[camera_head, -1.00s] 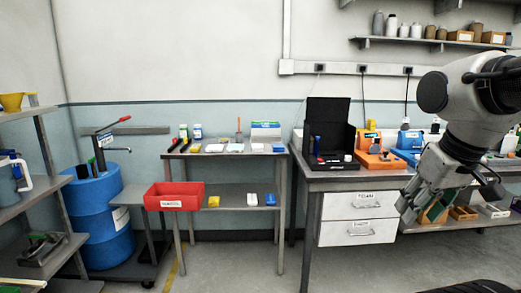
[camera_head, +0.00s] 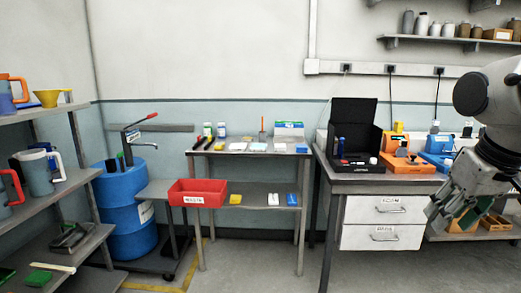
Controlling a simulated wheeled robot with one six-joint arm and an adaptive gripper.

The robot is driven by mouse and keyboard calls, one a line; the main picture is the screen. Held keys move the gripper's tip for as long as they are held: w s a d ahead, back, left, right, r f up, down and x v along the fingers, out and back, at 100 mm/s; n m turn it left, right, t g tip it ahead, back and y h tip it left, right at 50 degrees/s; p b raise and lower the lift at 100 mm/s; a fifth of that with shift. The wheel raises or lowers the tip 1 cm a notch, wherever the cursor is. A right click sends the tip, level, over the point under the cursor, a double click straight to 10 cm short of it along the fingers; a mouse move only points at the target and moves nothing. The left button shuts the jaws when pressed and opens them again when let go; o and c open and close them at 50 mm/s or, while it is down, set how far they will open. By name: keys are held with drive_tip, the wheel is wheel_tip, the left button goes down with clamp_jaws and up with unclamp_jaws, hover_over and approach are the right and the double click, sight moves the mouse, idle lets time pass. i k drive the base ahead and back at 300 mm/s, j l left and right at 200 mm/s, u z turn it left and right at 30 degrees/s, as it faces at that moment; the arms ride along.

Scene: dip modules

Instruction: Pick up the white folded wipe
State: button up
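Several flat pads lie on top of the small grey table in the middle. A white folded piece (camera_head: 257,147) is among them, with a yellowish pad to its left and a grey one to its right. They are too small to tell for sure which is the wipe. My gripper (camera_head: 440,214) hangs at the right edge, in front of the drawer bench and far from the small table. Nothing is clearly held in it, and its finger gap is hard to make out.
A drawer bench (camera_head: 384,221) with an open black case (camera_head: 355,125) stands right. Floor in front is clear.

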sight(279, 148)
drive_tip(key=i+l+u, duration=0.1)
drive_tip(key=i+u, duration=0.3)
drive_tip(key=i, duration=2.15)
